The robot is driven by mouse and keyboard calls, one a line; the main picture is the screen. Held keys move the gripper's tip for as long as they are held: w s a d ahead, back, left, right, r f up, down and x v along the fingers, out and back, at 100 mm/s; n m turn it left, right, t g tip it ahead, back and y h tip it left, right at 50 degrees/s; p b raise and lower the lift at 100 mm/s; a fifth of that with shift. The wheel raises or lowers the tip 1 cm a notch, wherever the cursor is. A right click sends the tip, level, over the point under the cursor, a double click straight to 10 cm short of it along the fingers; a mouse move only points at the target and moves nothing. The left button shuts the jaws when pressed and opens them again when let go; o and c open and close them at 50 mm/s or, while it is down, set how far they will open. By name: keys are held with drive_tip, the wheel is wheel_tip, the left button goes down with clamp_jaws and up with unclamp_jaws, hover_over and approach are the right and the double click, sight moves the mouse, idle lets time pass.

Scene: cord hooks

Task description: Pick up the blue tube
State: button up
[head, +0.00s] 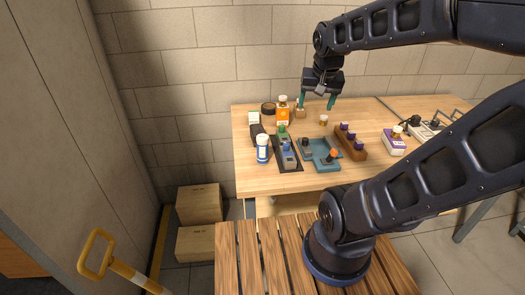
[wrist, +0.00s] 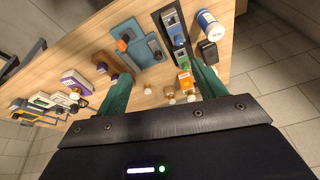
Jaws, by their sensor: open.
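A blue-topped piece (head: 288,147) stands in a dark rack (head: 288,167) at the front left of the table, beside a green-topped piece (head: 282,131). The blue top also shows in the wrist view (wrist: 169,20). A bottle with a blue label and white cap (head: 263,150) stands left of the rack; it shows at the upper right of the wrist view (wrist: 210,21). I cannot tell for certain which of these is the blue tube. My gripper (head: 317,101) is open and empty, above the back of the table, behind both. Its teal fingers spread wide in the wrist view (wrist: 160,72).
A teal tray (head: 322,160) with an orange knob lies right of the rack. A wooden block with purple-capped pieces (head: 350,146) is farther right. A purple-white box (head: 394,145) stands right.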

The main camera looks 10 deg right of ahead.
drive_tip(key=w+a+f+m+g, duration=0.2)
drive_tip(key=w+a+f+m, duration=0.2)
drive_tip(key=w+a+f, duration=0.4)
drive_tip(key=m+h, duration=0.1)
drive_tip(key=m, duration=0.4)
hover_over(263, 137)
drive_tip(key=s, duration=0.1)
drive_tip(key=shift+g, duration=0.4)
drive_tip(key=f, duration=0.7)
drive_tip(key=shift+a+f, duration=0.25)
drive_tip(key=shift+f, duration=0.1)
drive_tip(key=shift+w+a+f, duration=0.1)
drive_tip(key=shift+a+f, duration=0.05)
drive_tip(key=shift+f, duration=0.4)
drive_tip(key=f, duration=0.5)
drive_tip(key=shift+w+d, duration=0.25)
drive_tip(key=shift+d, duration=0.05)
drive_tip(key=shift+w+d+f, duration=0.1)
drive_tip(key=shift+w+f, duration=0.05)
drive_tip(key=shift+f, duration=1.15)
drive_tip(key=shift+w+f, duration=0.15)
drive_tip(key=shift+f, duration=1.1)
drive_tip(key=c, duration=1.2)
